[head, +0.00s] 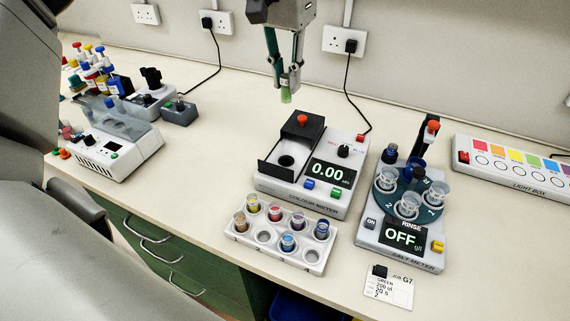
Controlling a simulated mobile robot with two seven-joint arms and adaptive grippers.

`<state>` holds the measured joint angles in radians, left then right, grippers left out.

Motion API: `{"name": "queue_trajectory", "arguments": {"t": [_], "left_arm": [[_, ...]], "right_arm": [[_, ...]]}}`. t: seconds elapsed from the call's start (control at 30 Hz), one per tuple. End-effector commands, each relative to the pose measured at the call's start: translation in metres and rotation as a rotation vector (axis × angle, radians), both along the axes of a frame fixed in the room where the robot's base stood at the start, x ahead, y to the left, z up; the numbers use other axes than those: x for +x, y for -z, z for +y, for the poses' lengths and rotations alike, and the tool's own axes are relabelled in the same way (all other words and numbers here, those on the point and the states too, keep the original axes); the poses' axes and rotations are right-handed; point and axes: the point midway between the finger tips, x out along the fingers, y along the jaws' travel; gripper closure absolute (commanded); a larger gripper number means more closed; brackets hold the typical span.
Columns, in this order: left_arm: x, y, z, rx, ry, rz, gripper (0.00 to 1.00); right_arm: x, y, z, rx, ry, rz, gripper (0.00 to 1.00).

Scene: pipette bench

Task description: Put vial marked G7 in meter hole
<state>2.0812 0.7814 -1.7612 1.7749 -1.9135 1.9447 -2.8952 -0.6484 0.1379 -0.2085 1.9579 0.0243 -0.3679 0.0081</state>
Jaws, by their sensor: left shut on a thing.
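My left gripper (288,78) is in the air behind the colour meter, pointing down. It is shut on a vial with green contents (286,97), held upright with its lower end showing below the fingertips. I cannot read a G7 mark on it. The colour meter (332,205) reads 0.00. Its black chamber is open, with the dark round meter hole (286,161) bare and visible. The held vial is above and beyond this hole, clear of the meter. My right gripper is not in view.
A white vial rack (275,253) with several coloured vials and some empty holes stands in front of the meter. The salt meter (378,235), reading OFF, is to the right. A job card (389,289) naming G7 and green lies at the front. A light box (513,170) is far right.

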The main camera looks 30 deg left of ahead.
Motion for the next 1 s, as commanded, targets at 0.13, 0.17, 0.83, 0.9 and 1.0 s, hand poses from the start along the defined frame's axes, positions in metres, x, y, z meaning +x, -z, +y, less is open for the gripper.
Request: {"name": "queue_trajectory", "arguments": {"t": [0.13, 0.17, 0.83, 0.9, 1.0], "left_arm": [[0.002, 0.000, 0.000, -0.001, 0.085, 0.001, 0.98], [0.002, 0.001, 0.000, 0.000, 0.095, 0.002, 0.98], [0.002, 0.141, 0.000, 0.000, 0.110, 0.004, 0.98], [0.002, 0.149, 0.000, 0.001, 0.109, 0.004, 0.98], [0.003, 0.155, 0.000, 0.000, 0.108, 0.001, 0.98]], "right_arm": [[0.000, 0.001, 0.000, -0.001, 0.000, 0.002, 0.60], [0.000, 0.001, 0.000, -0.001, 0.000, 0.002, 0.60], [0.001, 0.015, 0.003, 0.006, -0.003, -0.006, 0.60], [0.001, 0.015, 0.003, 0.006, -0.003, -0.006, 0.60], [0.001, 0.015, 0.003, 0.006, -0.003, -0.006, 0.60]]}}
